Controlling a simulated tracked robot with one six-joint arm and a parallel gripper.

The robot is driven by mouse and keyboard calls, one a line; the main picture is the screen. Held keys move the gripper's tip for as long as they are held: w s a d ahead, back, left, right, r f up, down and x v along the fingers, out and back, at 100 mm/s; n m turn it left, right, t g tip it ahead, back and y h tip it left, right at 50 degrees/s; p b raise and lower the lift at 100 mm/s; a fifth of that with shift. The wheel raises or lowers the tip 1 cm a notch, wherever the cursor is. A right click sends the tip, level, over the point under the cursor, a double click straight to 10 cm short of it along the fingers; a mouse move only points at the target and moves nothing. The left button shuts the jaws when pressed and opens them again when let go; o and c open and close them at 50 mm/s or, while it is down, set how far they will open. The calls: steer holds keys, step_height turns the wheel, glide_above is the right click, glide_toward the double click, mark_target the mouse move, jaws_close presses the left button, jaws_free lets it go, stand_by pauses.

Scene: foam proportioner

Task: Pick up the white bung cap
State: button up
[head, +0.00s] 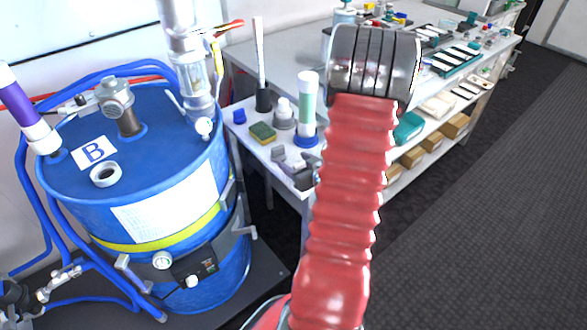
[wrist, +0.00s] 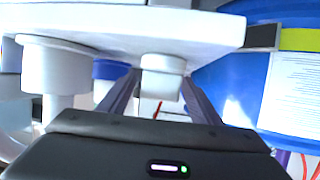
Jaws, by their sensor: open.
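A white bung cap (head: 284,113), stepped with a narrower top, appears to stand on the small white side table (head: 290,185) beside the blue drum, left of the green-labelled bottle. In the wrist view, which looks upside down, a white stepped piece (wrist: 162,78) that looks like this cap shows against the table slab (wrist: 130,28). My gripper (wrist: 160,100) is open, its two dark fingers on either side of this piece in the picture. I cannot tell whether they touch it.
The blue drum (head: 165,165) marked B, with a white ring (head: 105,173) on its lid, stands left. A bottle (head: 307,105), sponge (head: 262,132) and brush (head: 262,95) crowd the side table. In the wrist view, a larger white cylinder (wrist: 55,65) sits close left of the fingers.

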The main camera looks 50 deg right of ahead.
steer(key=shift+w+d+f, duration=0.2)
steer(key=shift+w+d, duration=0.05)
steer(key=shift+w, duration=0.1)
stand_by(0.3)
steer(key=c, duration=1.1)
steer(key=shift+c, duration=0.2)
steer(key=shift+r, duration=0.15)
step_height(320, 180, up, 10)
stand_by(0.8)
